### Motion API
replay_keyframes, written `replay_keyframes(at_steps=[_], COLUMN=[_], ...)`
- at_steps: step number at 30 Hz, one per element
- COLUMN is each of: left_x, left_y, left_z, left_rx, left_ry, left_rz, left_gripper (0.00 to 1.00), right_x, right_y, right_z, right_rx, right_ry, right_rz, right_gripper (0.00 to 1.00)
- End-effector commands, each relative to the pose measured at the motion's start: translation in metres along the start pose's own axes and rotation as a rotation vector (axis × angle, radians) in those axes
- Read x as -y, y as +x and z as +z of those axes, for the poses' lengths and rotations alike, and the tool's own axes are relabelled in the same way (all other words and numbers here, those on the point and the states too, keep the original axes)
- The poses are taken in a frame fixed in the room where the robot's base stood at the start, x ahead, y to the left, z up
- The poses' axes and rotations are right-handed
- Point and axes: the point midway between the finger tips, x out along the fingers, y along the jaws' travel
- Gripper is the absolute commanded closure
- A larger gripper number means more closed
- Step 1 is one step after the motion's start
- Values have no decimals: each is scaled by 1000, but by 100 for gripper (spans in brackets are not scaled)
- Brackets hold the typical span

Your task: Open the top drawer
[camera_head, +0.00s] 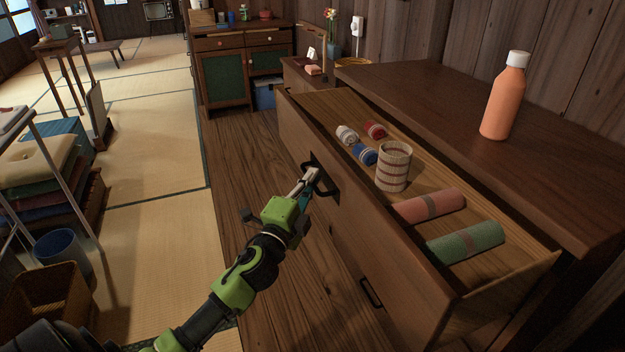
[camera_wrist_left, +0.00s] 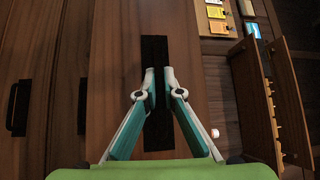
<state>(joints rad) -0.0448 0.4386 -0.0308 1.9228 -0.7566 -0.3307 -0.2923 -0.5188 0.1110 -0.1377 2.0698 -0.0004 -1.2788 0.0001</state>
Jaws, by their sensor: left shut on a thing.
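The top drawer (camera_head: 375,230) of the brown wooden dresser (camera_head: 440,95) stands pulled out, its inside in view. It holds several rolled cloths, among them a pink roll (camera_head: 430,205) and a green roll (camera_head: 465,242), and a striped cup (camera_head: 394,167). My left gripper (camera_head: 311,178) is at the dark handle (camera_head: 325,181) on the drawer front and is shut on it. In the left wrist view the fingers (camera_wrist_left: 162,88) close in front of the dark handle plate (camera_wrist_left: 155,55). My right gripper is not in view.
An orange bottle (camera_head: 503,100) with a white cap stands on the dresser top. A lower drawer handle (camera_head: 371,292) shows below. A cabinet (camera_head: 238,70) stands at the back. Wooden floor and tatami (camera_head: 150,150) lie open to the left; a blue bin (camera_head: 58,247) and cushions stand at far left.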

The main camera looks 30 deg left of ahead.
Motion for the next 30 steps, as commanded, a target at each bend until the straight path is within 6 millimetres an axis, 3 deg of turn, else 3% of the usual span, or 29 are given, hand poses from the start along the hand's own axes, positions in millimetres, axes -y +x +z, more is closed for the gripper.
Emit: replay_keyframes(at_steps=[14, 20, 30], left_x=[-1, -2, -2], left_y=[-4, -30, -94], left_z=[0, 0, 0], left_rx=[0, 1, 2], left_ry=[-2, -3, -3], left_rz=[2, 5, 5], left_gripper=[85, 85, 85], right_x=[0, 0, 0], right_y=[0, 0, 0], right_z=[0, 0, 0], right_rx=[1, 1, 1], right_ry=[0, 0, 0], right_rz=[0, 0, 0], right_gripper=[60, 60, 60])
